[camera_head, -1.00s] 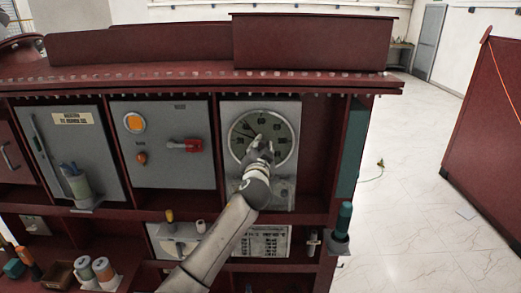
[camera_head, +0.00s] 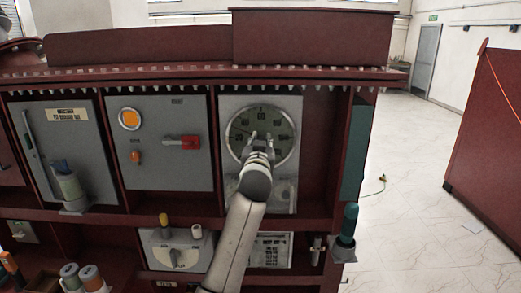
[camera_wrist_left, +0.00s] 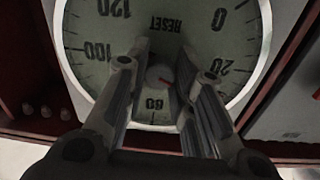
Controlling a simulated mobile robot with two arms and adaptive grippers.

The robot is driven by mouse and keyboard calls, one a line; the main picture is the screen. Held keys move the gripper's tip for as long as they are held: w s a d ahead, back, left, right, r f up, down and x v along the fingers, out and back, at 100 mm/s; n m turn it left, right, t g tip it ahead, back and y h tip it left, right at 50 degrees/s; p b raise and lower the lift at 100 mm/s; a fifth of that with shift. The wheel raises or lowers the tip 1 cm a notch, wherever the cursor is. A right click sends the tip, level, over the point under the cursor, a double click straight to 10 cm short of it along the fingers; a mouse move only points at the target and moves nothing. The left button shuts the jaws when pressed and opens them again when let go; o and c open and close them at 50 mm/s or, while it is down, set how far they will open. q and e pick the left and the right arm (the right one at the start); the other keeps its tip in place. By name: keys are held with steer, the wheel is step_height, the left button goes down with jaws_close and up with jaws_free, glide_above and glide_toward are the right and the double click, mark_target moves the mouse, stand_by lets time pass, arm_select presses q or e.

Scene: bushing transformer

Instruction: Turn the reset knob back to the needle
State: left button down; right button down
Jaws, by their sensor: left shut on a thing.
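The round dial gauge (camera_head: 284,121) has a pale green face and sits on a grey panel. My left gripper (camera_head: 262,139) reaches up to its middle and covers the lower face. In the left wrist view, the dial face (camera_wrist_left: 205,38) carries the word RESET and numbers around its edge. The small grey reset knob (camera_wrist_left: 157,75) with a red mark lies between the fingers of my left gripper (camera_wrist_left: 162,72), which is shut on it. A thin dark needle shows faintly at the upper left of the dial in the head view. My right gripper is out of view.
A grey panel (camera_head: 150,165) with an orange lamp and a red switch handle (camera_head: 181,143) is left of the gauge. A teal bottle (camera_head: 348,224) stands on a bracket at the right. Below are a knob panel (camera_head: 172,252) and a label plate (camera_head: 270,252).

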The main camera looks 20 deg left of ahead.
arm_select(q)
steer(key=shift+f, duration=0.1)
stand_by(0.3)
steer(key=c, duration=1.2)
jaws_free()
steer(key=shift+s, duration=0.1)
steer(key=v, duration=1.2)
steer(key=shift+f, duration=0.15)
